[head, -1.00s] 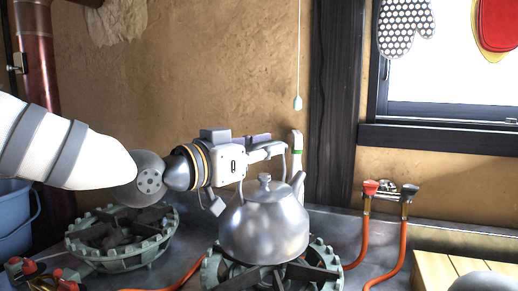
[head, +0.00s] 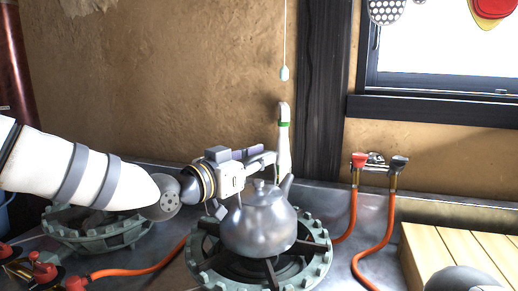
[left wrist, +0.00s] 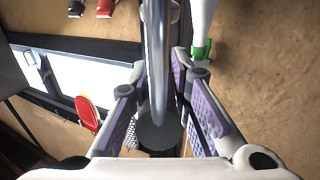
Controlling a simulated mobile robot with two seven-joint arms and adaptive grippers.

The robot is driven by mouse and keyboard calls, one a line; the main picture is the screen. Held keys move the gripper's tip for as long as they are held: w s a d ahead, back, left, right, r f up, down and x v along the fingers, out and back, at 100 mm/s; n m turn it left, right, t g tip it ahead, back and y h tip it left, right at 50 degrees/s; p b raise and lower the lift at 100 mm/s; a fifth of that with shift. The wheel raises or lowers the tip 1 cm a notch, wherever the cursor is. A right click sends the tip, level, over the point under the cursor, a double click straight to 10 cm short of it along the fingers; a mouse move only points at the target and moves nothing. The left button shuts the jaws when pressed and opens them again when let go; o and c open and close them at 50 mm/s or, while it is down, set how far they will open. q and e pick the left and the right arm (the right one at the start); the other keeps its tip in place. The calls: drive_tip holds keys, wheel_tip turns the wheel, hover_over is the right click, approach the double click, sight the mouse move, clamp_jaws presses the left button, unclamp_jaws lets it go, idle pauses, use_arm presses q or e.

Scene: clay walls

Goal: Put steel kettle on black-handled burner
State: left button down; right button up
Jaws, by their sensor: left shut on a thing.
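The steel kettle (head: 258,228) is upright over the middle of the right-hand green burner (head: 322,262). Its base looks to be at the burner's dark arms, though I cannot make out the contact. My left gripper (head: 268,160) is shut on the kettle's raised handle. In the left wrist view, purple-padded fingers (left wrist: 172,100) flank a grey metal bar (left wrist: 157,60), apparently the handle. A black-handled tap (head: 398,163) and a red-handled tap (head: 360,160) stand by the wall, each with an orange hose. The black-handled tap's hose runs toward the front. My right gripper is not in view.
A second green burner (head: 100,237) is at left, partly behind my left arm. Red knobs (head: 45,272) sit in front of it. A white upright object with a green band (head: 284,135) stands close behind the gripper. A wooden slatted board (head: 430,255) lies at right.

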use_arm(q)
drive_tip(key=shift+r, duration=0.4)
drive_tip(key=shift+f, duration=0.15)
drive_tip(key=c, duration=1.5)
unclamp_jaws()
drive_tip(key=shift+s+f, duration=0.1)
drive_tip(key=shift+f, duration=0.1)
drive_tip(key=shift+r, duration=0.25)
drive_tip(key=p+v, duration=0.1)
drive_tip(key=v, duration=1.1)
drive_tip(key=shift+f, duration=0.2)
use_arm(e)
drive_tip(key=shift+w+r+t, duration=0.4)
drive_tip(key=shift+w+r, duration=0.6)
